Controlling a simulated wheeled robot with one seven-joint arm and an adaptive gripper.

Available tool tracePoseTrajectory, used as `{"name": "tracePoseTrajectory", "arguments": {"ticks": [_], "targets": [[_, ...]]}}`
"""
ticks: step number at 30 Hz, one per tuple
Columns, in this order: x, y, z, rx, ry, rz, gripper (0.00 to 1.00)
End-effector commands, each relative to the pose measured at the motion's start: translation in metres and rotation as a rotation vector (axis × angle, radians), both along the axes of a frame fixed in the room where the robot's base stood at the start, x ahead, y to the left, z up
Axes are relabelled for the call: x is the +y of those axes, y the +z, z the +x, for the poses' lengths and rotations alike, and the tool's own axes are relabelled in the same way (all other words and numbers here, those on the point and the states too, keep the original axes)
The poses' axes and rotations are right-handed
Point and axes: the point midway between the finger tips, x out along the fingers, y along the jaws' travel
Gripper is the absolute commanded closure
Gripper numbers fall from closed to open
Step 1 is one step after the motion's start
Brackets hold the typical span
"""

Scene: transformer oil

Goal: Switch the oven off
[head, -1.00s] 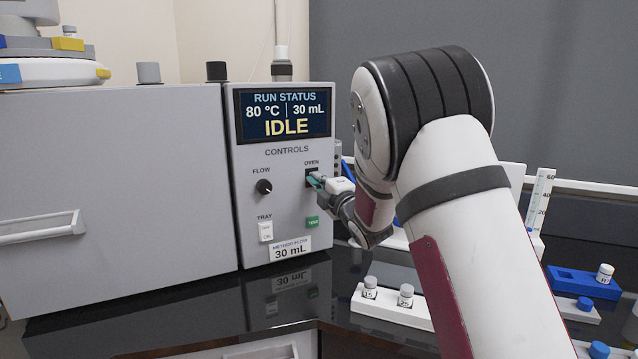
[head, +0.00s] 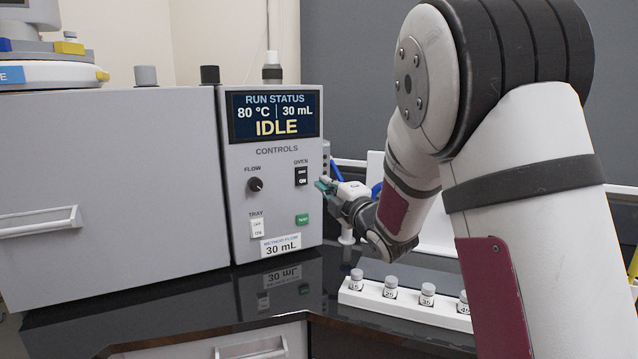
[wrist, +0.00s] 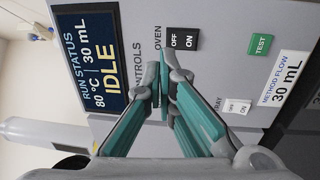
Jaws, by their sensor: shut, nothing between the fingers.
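The oven switch (head: 301,176) is a black rocker with OFF above ON, on the control panel (head: 275,215) under the OVEN label. It also shows in the wrist view (wrist: 183,40), turned sideways. My gripper (head: 323,184) is shut and empty, just right of and slightly below the switch in the head view. In the wrist view my gripper (wrist: 160,60) has its fingertips together close to the switch. I cannot tell whether they touch the panel. Which way the rocker is tilted is too small to tell. The display (head: 275,115) reads 80 °C, 30 mL, IDLE.
The panel also has a flow knob (head: 255,184), a white tray switch (head: 257,228) and a green button (head: 302,219). A white rack (head: 400,304) with several capped vials stands on the dark bench at right. The big grey cabinet (head: 110,190) fills the left.

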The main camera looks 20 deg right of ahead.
Motion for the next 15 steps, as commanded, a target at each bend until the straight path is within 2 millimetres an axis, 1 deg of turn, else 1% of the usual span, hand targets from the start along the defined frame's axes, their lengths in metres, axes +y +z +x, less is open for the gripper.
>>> {"name": "tracePoseTrajectory", "arguments": {"ticks": [1, 3, 6, 15], "targets": [[-0.002, 0.001, -0.007, -0.001, -0.002, 0.001, 1.0], [-0.004, 0.002, -0.014, -0.001, -0.001, 0.0, 1.0], [-0.005, 0.003, -0.021, 0.0, 0.0, -0.001, 1.0], [-0.005, 0.003, -0.024, 0.0, 0.0, -0.001, 1.0]]}}
